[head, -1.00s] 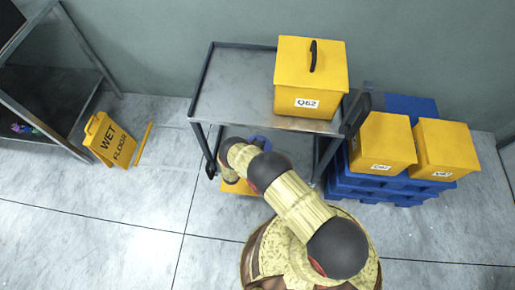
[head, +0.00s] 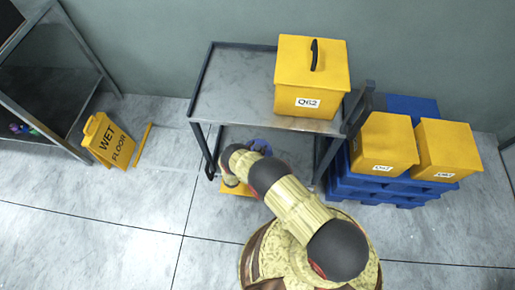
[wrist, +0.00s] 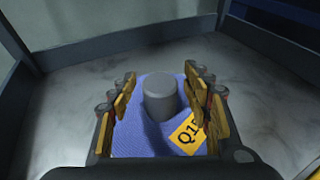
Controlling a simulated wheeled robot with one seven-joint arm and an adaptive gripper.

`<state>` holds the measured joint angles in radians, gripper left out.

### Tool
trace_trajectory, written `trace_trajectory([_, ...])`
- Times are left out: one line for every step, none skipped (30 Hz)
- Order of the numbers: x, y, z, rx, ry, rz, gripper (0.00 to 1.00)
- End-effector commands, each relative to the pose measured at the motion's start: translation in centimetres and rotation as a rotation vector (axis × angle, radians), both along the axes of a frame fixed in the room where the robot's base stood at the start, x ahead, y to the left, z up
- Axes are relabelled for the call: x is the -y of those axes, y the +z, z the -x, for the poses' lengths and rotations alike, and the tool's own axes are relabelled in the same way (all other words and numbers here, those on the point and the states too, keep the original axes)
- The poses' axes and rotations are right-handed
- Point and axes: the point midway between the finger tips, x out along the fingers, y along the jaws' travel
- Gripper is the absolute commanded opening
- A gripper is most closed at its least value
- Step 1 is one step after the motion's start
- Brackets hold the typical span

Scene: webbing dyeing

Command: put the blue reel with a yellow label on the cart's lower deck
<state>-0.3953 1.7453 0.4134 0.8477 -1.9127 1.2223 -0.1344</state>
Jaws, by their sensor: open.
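The blue reel (wrist: 145,138) has a grey hub and a yellow label (wrist: 187,133) reading "Q1" and a partly hidden character. In the wrist view it rests on the grey lower deck (wrist: 75,88) of the cart. My gripper (wrist: 160,78) is open, with one finger on each side of the grey hub and gaps showing between. In the head view a bit of the blue reel (head: 262,146) shows beside my wrist, under the cart's upper deck (head: 235,85). My arm hides the rest of it and the fingers there.
A lidded yellow bin marked Q62 (head: 310,75) stands on the upper deck. Two more yellow bins (head: 383,143) (head: 447,150) stand on blue pallets (head: 375,188) to the right. A wet floor sign (head: 108,140) and a dark rack (head: 50,75) are at left.

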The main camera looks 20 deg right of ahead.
Motion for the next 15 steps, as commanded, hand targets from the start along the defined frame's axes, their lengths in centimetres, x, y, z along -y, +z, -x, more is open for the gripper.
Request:
trace_trajectory([0.0, 0.0, 0.0, 0.0, 0.0, 0.0, 0.49])
trace_trajectory([0.0, 0.0, 0.0, 0.0, 0.0, 0.0, 0.49])
trace_trajectory([0.0, 0.0, 0.0, 0.0, 0.0, 0.0, 0.49])
trace_trajectory([0.0, 0.0, 0.0, 0.0, 0.0, 0.0, 0.49])
trace_trajectory([0.0, 0.0, 0.0, 0.0, 0.0, 0.0, 0.49])
trace_trajectory([0.0, 0.1, 0.0, 0.0, 0.0, 0.0, 0.49])
trace_trajectory([0.0, 0.1, 0.0, 0.0, 0.0, 0.0, 0.49])
trace_trajectory([0.0, 0.3, 0.0, 0.001, 0.0, -0.001, 0.49])
trace_trajectory([-0.2, 0.4, 0.2, 0.0, 0.001, 0.0, 0.49])
trace_trajectory([-0.5, 0.5, 0.4, 0.0, 0.001, 0.0, 0.49])
trace_trajectory([-0.8, 0.6, 0.7, 0.0, 0.001, 0.0, 0.49])
trace_trajectory([-1.3, 0.9, 1.1, -0.001, 0.003, 0.001, 0.49])
trace_trajectory([-1.6, 1.0, 1.5, -0.001, 0.004, 0.001, 0.49])
trace_trajectory([-2.0, 1.3, 1.9, -0.001, 0.004, 0.001, 0.49])
trace_trajectory([-2.6, 1.5, 2.4, -0.002, 0.005, 0.002, 0.49])
